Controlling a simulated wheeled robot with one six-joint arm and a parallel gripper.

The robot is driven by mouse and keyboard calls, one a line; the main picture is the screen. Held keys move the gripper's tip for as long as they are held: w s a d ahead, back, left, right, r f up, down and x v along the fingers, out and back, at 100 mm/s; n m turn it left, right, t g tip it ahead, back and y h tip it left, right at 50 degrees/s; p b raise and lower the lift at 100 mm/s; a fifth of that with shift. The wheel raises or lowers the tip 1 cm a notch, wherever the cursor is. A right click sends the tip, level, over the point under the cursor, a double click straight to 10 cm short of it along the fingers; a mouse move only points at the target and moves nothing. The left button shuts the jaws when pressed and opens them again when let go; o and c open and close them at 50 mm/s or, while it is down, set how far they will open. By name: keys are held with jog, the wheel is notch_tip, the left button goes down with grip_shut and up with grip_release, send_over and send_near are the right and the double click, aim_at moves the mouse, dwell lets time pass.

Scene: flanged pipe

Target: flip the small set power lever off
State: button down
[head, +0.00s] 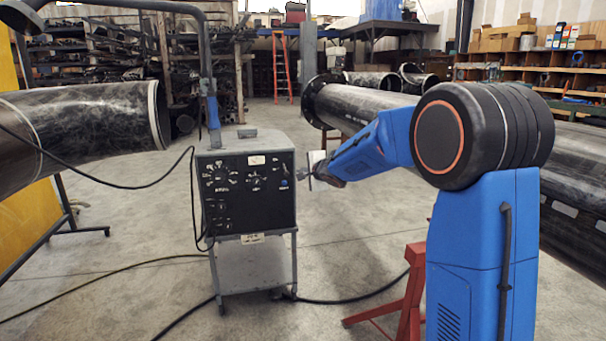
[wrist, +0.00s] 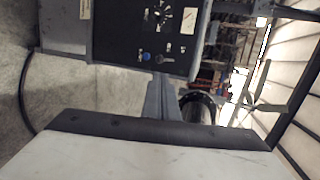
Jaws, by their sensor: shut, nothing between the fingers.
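The small set (head: 229,222) is a grey box on a wheeled cart, with a black front panel of dials and labels. A blue knob (head: 284,183) sits near the panel's right edge; it also shows in the wrist view (wrist: 146,56). A small pale fitting (wrist: 170,59) lies beside the knob in the wrist view; I cannot tell whether it is the power lever or how it is set. My gripper (head: 301,176) is shut and empty, just right of the panel's edge. In the wrist view its fingertips (wrist: 160,76) point at the panel near the knob; contact cannot be told.
A large black pipe (head: 85,135) lies at the left, and a flanged pipe (head: 350,108) stands behind my arm. A red stand (head: 413,290) is below my arm. Cables run across the floor around the cart. The floor in front of the cart is mostly open.

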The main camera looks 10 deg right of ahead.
aim_at(288, 174)
jog(key=x, duration=1.1)
jog(key=shift+w+a, duration=0.1)
jog(key=shift+w, duration=0.25)
notch_tip(288, 174, down, 2)
jog(key=shift+w+f, duration=0.1)
jog(key=shift+f, duration=0.1)
jog(key=shift+r, duration=0.1)
